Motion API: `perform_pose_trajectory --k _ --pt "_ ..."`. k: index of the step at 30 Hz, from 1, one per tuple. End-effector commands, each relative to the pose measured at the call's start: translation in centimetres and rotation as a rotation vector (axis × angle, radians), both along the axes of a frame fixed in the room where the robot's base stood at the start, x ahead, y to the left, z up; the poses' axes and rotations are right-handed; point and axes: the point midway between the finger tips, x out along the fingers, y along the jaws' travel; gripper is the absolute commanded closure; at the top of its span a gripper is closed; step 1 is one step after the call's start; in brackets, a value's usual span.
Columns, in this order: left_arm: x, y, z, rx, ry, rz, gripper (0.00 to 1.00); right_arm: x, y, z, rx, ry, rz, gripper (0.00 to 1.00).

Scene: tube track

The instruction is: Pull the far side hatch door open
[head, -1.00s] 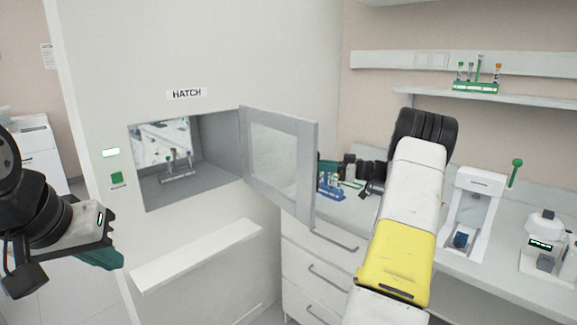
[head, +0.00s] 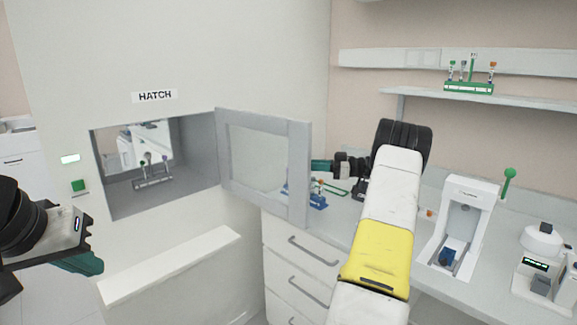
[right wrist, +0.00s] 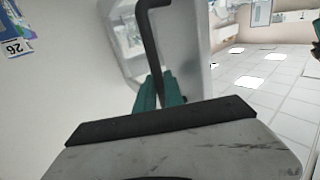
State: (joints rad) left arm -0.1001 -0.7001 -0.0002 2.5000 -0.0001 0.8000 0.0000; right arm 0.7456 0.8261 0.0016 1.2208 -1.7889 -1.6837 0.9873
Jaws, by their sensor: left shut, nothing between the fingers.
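The hatch (head: 150,205) is an opening in the white wall under a HATCH label. Its grey framed glass door (head: 298,185) hangs at the right edge and stands swung out, wide open. My right gripper (head: 322,166) is partly hidden behind this door in the head view. In the right wrist view its teal fingers (right wrist: 160,92) lie close on either side of a dark bar handle (right wrist: 148,38), with the bar between them. My left gripper (head: 95,252) is shut and empty, in front of the wall at lower left, apart from the hatch.
A small tube rack (head: 153,180) stands inside the hatch. A white ledge (head: 170,265) juts out below it. Drawers (head: 300,265) and a counter with a blue rack (head: 312,200) and white devices (head: 462,225) are at right. A shelf (head: 425,98) holds a green rack (head: 469,87).

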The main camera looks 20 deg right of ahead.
Motion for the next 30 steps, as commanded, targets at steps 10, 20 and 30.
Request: perform_pose_trajectory --k 10,20,30 --pt "0.0 0.0 0.0 0.0 0.0 0.0 1.0 0.1 0.2 0.1 0.002 -0.003 0.001 0.66" --pt "0.0 0.0 0.0 0.0 0.0 0.0 1.0 0.1 0.1 1.0 0.0 -0.004 0.001 0.66" --pt "0.0 0.0 0.0 0.0 0.0 0.0 1.0 -2.4 1.7 4.5 0.006 -0.01 0.003 0.66"
